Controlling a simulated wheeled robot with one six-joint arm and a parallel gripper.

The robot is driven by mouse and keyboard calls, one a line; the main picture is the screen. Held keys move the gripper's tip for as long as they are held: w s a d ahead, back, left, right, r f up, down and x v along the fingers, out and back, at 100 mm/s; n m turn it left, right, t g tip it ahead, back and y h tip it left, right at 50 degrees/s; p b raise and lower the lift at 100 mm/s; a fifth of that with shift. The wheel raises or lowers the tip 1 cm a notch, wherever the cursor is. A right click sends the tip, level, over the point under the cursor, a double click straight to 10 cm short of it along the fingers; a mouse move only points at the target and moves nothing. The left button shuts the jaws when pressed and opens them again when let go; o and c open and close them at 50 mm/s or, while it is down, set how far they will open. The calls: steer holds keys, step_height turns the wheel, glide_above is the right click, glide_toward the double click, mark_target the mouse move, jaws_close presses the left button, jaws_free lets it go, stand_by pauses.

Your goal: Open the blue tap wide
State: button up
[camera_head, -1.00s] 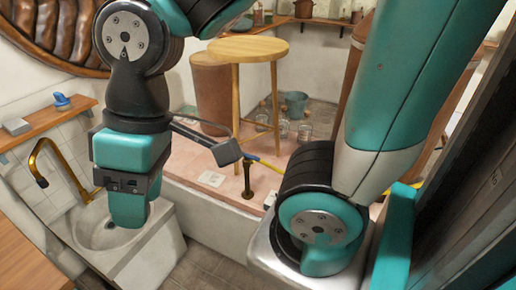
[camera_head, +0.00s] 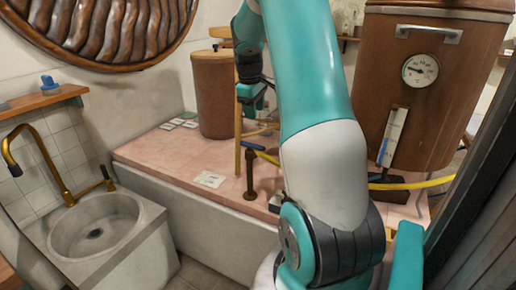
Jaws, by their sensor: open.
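A dark bronze standpipe (camera_head: 250,178) rises at the pink ledge's front edge, with a blue lever (camera_head: 265,154) at its top slanting down to the right. Another thin blue piece (camera_head: 382,151) shows by the white gauge strip on the brown vat. Which of them is the blue tap is not certain. My gripper (camera_head: 251,94) is open, small and partly hidden behind my arm, and appears above and behind the standpipe. It looks apart from the lever; its fingers are hard to make out.
A brown vat (camera_head: 432,75) with a dial stands right, a yellow hose (camera_head: 425,184) at its foot. A stone sink (camera_head: 97,228) with a gold faucet (camera_head: 40,150) is at left. A brown bin (camera_head: 213,95) stands on the pink ledge (camera_head: 165,150); its left part is mostly clear.

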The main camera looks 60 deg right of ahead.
mark_target(259, 146)
steer(key=d+f, duration=0.1)
steer(key=f, duration=0.8)
steer(key=d+f, duration=0.1)
steer(key=f, duration=0.4)
steer(key=shift+w+d+b, duration=0.15)
steer(key=shift+d+b, duration=0.15)
steer(key=shift+d, duration=0.05)
steer(key=shift+c, duration=0.2)
jaws_close()
